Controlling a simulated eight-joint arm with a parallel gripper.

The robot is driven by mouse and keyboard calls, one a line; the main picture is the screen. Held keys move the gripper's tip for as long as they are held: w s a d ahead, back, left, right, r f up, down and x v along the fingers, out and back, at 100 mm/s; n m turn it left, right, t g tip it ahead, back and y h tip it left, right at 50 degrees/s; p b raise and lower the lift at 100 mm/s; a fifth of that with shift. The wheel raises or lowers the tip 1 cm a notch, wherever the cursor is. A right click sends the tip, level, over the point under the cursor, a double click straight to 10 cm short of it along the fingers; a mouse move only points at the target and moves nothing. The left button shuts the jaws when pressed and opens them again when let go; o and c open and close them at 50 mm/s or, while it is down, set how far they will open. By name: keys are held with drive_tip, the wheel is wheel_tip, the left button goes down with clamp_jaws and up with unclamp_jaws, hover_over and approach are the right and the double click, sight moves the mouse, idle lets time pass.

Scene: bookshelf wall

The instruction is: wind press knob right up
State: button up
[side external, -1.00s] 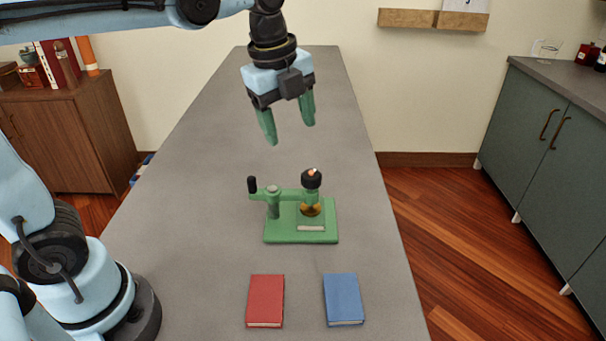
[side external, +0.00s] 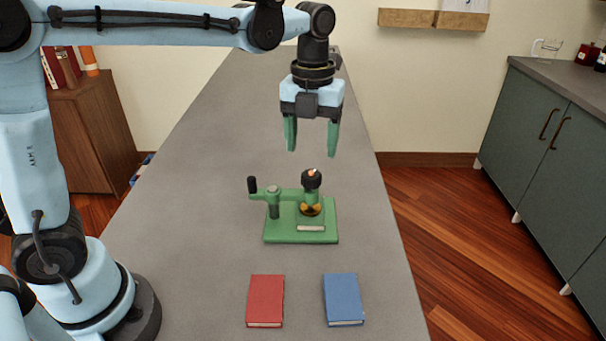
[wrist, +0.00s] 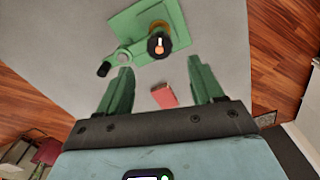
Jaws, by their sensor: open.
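The green press (side external: 272,232) stands on the grey table, with a flat base and an upright post. Its black round knob (side external: 311,179) has an orange-white mark on top and sits above a brass-coloured part. A crank with a black handle (side external: 252,186) is at the press's left. A pale flat piece lies on the base under the knob. In the wrist view the knob (wrist: 159,46) is beyond the fingertips, near the top centre. My gripper (side external: 311,153) is open and empty, pointing down, above the knob and apart from it.
A red book (side external: 265,300) and a blue book (side external: 343,299) lie on the table (side external: 200,215) in front of the press. The table around the press is otherwise clear. A dark green cabinet (side external: 540,130) stands at the right, a brown cabinet (side external: 97,135) at the left.

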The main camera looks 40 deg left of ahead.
sight(311, 175)
wheel_tip(311, 175, down, 6)
drive_tip(key=shift+f, duration=0.25)
drive_tip(key=c, duration=1.1)
drive_tip(key=shift+n, duration=0.3)
